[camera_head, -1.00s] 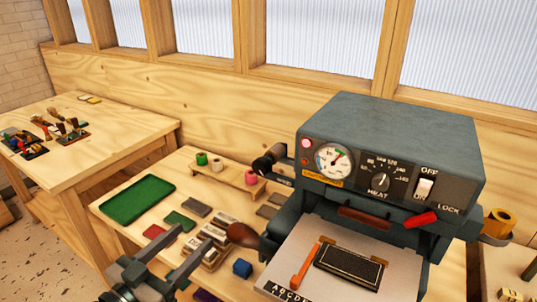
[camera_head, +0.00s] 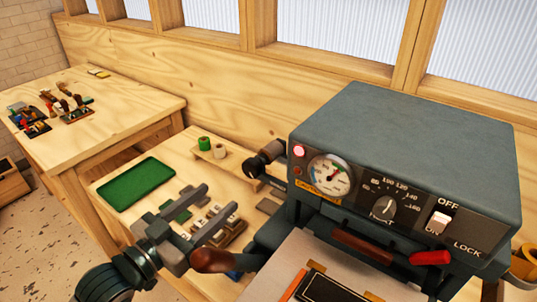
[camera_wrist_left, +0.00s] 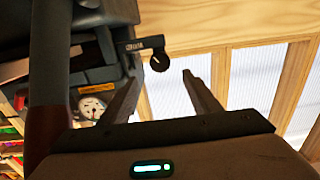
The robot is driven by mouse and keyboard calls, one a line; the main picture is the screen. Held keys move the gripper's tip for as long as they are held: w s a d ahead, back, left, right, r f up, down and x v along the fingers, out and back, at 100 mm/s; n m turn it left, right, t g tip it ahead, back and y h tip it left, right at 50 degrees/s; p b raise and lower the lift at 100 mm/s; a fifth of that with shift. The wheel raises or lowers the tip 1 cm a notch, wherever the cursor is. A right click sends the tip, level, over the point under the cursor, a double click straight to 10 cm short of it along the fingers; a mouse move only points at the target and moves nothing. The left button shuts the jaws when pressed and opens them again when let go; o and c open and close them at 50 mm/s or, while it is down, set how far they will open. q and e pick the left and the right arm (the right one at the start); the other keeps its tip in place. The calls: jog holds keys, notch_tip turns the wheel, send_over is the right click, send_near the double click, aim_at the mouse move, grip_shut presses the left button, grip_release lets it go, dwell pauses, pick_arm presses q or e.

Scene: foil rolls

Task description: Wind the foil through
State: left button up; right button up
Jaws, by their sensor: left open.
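The grey foil press (camera_head: 400,165) fills the right of the head view. On its left side is a dark foil winding knob (camera_head: 262,165) on a short arm. A gold foil roll (camera_head: 524,264) shows at the right edge, partly cut off. My left gripper (camera_head: 220,198) is open and empty, left of the press and in front of the knob in the picture. In the left wrist view the dark knob (camera_wrist_left: 160,62) appears beyond the gap between the open fingertips (camera_wrist_left: 159,80), apart from them. My right gripper is not in view.
A brown-handled lever (camera_head: 212,260) sits close beside my left gripper. A green tray (camera_head: 136,183) and a rack with green and pale rolls (camera_head: 204,144) stand on the bench behind. A side table (camera_head: 95,125) holds tools.

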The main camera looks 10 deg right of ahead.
aim_at(249, 170)
pick_arm(q)
jog(key=p+x, duration=0.5)
jog(key=x, duration=1)
jog(key=shift+w+d+r, duration=0.1)
jog(key=shift+x, duration=0.85)
jog(key=shift+c, duration=0.6)
jog(key=c, duration=0.9)
